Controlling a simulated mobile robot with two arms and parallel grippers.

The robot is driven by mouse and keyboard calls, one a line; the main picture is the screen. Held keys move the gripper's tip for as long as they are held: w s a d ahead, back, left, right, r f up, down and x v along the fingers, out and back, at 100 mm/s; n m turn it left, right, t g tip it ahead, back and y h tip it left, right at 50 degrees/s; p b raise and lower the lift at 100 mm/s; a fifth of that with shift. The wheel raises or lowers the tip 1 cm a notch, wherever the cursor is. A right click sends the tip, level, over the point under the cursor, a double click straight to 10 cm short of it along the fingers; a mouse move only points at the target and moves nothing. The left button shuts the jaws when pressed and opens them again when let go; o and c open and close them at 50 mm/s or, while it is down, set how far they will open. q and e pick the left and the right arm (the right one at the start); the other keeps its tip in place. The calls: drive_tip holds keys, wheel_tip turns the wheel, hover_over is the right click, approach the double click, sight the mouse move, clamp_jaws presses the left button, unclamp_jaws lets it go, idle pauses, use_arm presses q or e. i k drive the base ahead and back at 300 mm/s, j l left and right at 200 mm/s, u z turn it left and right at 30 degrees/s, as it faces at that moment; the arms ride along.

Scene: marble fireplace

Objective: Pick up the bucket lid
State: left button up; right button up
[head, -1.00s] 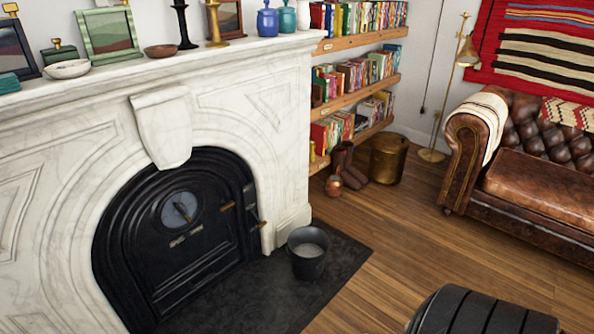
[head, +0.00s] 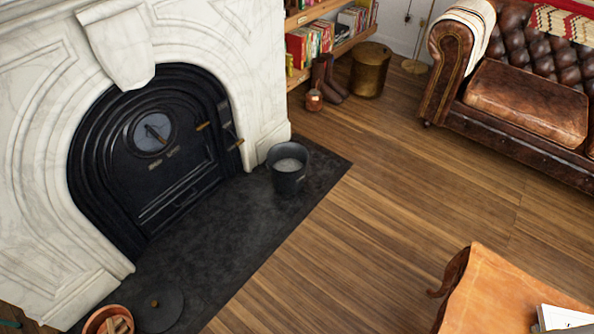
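A dark round lid (head: 168,316) with a small knob lies flat on the dark hearth slab at the bottom of the head view. Its lower edge is close to the picture's bottom border. A dark grey bucket (head: 288,178) stands open and upright on the hearth, to the right of the stove. Pale grey material shows inside it. The lid lies well apart from the bucket, toward the lower left. Neither of my grippers is in view.
A copper-coloured container with wood pieces (head: 93,322) stands just left of the lid. The black stove (head: 150,150) is behind the hearth (head: 240,240). A leather-topped table (head: 500,290) is at lower right, a sofa (head: 525,90) at upper right. The wooden floor (head: 370,230) between is clear.

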sight(158, 306)
drive_tip(key=i+u, duration=0.1)
drive_tip(key=u, duration=1.05)
